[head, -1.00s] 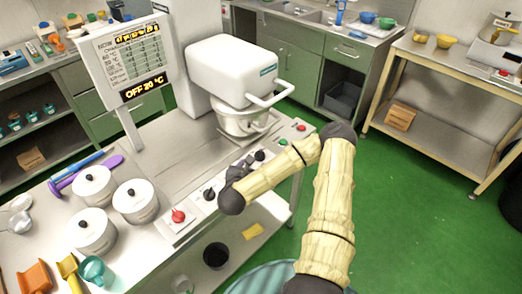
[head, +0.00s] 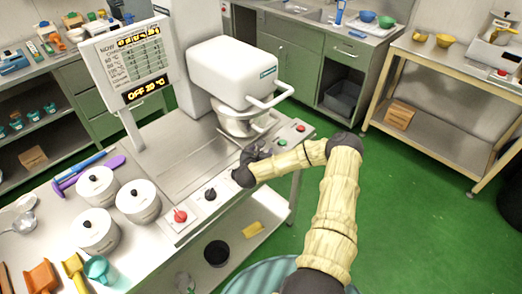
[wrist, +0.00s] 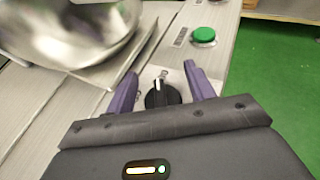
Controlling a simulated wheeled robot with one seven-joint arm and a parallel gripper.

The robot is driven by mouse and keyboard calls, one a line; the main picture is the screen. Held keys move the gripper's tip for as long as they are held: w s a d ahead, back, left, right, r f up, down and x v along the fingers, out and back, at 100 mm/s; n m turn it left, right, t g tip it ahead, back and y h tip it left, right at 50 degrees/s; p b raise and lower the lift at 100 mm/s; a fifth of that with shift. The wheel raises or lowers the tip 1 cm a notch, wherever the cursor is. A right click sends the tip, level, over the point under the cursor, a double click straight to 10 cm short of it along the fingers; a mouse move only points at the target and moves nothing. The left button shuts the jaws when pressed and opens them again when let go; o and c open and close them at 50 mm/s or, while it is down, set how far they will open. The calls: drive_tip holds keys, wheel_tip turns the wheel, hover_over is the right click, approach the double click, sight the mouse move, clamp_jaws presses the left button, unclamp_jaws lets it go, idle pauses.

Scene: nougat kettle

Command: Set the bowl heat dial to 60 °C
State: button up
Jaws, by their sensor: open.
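A black dial (wrist: 163,96) with a white pointer line sits on a pale plate between the purple fingers of my gripper (wrist: 160,85) in the wrist view. The fingers are open, one on each side of it, with gaps visible. In the head view my gripper (head: 254,152) is over the front control strip and hides this dial. Another black dial (head: 210,194) is farther left on the strip. The display (head: 145,90) reads "OFF 20 °C" in yellow. The steel bowl (head: 240,122) sits under the white mixer head (head: 232,70); it also shows in the wrist view (wrist: 75,30).
A red knob (head: 180,215) is at the strip's left end. A green button (wrist: 204,35) lies just beyond the dial, and a red button (head: 300,128) is at the right end. Several white lidded pots (head: 138,202) stand at left. Green floor is open at right.

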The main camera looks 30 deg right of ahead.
drive_tip(key=c, duration=0.9)
